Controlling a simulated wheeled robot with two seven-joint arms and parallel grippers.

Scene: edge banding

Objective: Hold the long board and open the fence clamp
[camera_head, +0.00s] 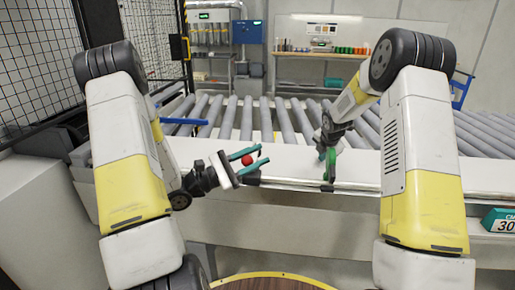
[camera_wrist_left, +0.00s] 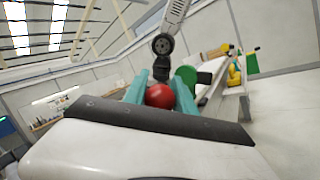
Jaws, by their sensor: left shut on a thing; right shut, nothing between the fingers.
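A red ball-shaped knob (camera_head: 247,159), likely the fence clamp's handle, sits between the teal fingers of my left gripper (camera_head: 250,158), in front of the machine's edge. In the left wrist view the red knob (camera_wrist_left: 160,96) is between the two fingers (camera_wrist_left: 160,90), which are closed on it. Any lever behind it is hidden. My right gripper (camera_head: 329,168) is shut and empty, pointing down at the front edge by the long metal rail (camera_head: 350,187). A long board cannot be told apart clearly from the pale surface (camera_head: 290,170) there.
A roller conveyor (camera_head: 240,118) runs behind the work surface. A blue bar (camera_head: 184,121) lies at its left. A teal display reading 30 (camera_head: 505,221) is at the right front. A wire-mesh fence (camera_head: 35,60) stands at the left. A shelf (camera_head: 322,55) stands at the back.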

